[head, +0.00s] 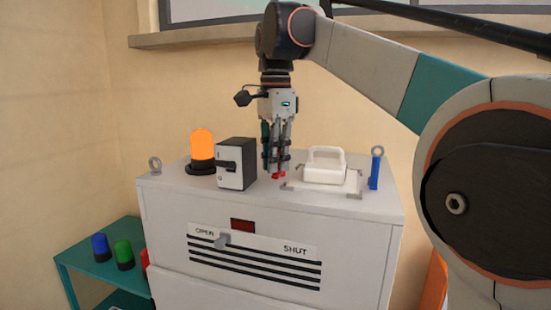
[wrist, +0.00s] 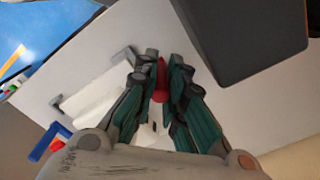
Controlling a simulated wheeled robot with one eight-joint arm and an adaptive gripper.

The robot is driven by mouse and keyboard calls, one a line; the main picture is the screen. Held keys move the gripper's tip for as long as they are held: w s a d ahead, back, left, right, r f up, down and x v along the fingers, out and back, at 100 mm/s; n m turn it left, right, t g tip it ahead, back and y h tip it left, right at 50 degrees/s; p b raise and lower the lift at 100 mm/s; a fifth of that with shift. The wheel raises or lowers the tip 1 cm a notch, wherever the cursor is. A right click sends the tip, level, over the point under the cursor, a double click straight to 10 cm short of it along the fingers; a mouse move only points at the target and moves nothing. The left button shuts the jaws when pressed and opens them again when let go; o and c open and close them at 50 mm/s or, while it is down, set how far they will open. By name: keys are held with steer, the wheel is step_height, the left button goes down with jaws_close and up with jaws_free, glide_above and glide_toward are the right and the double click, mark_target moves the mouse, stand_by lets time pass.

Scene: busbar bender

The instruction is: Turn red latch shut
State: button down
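The red latch (head: 278,176) is a small red piece on top of the white cabinet (head: 365,207), between the black-and-white switch box and the white handle. My gripper (head: 276,168) points straight down at it from above. In the wrist view the red latch (wrist: 160,82) stands between the two fingertips (wrist: 163,62), which are drawn close together with red filling the narrow space between them. The fingers look shut on it. They hide part of the latch and its base.
A switch box (head: 236,164) and a lit orange beacon (head: 202,146) stand left of my gripper. A white handle (head: 325,165) and a blue post (head: 375,170) stand to its right. A grey slider (head: 222,240) sits near OPEN on the front panel.

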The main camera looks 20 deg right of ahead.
steer(key=shift+d+n, duration=0.1)
steer(key=shift+n, duration=0.2)
steer(key=n, duration=0.1)
steer(key=d+n+p, duration=0.1)
steer(key=n, duration=0.1)
steer(key=shift+s+d+r, duration=0.1)
steer(key=shift+s+d, duration=0.05)
steer(key=shift+s, duration=0.2)
steer(key=shift+d+n+p, duration=0.15)
steer(key=shift+d+n, duration=0.2)
steer(key=shift+n, duration=0.6)
steer(key=shift+d+n+p, duration=0.15)
steer(key=shift+d+n, duration=0.15)
steer(key=shift+n, duration=0.65)
steer(key=c, duration=1.6)
jaws_free()
step_height(320, 180, up, 8)
